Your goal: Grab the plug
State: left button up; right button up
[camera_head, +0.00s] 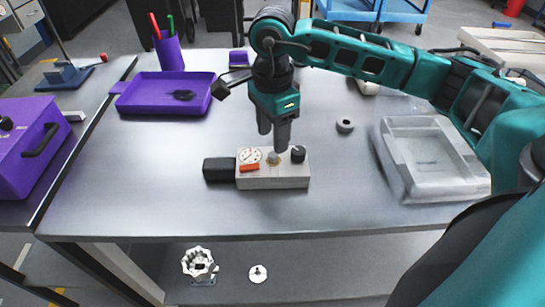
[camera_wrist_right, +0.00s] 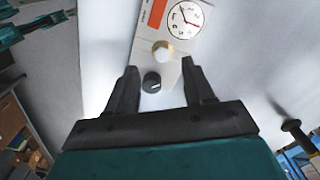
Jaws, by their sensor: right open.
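The light grey housing (camera_head: 290,182) lies on the table, with a black block (camera_head: 219,169) at its left end. On its top are a round dial (camera_head: 249,155), an orange-red bar (camera_head: 249,168), a small brass-and-white plug (camera_head: 274,158) and a black knob (camera_head: 298,154). My right gripper (camera_head: 272,142) points down over the plug, open and empty. In the right wrist view the plug (camera_wrist_right: 163,50) lies just past the fingertips of the gripper (camera_wrist_right: 160,70), and the knob (camera_wrist_right: 151,82) shows between the fingers. Contact with the plug cannot be made out. My left gripper is not in view.
A purple tray (camera_head: 140,107) and a purple pen cup (camera_head: 169,54) stand at the back left. A grey ring (camera_head: 345,125) lies right of my gripper, and a clear-grey bin (camera_head: 440,184) stands farther right. The table's front left is clear.

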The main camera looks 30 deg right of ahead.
aim_at(273, 154)
jog(key=shift+w+d+f, duration=0.1)
jog(key=shift+w+f, duration=0.05)
jog(key=shift+f, duration=2.6)
grip_shut()
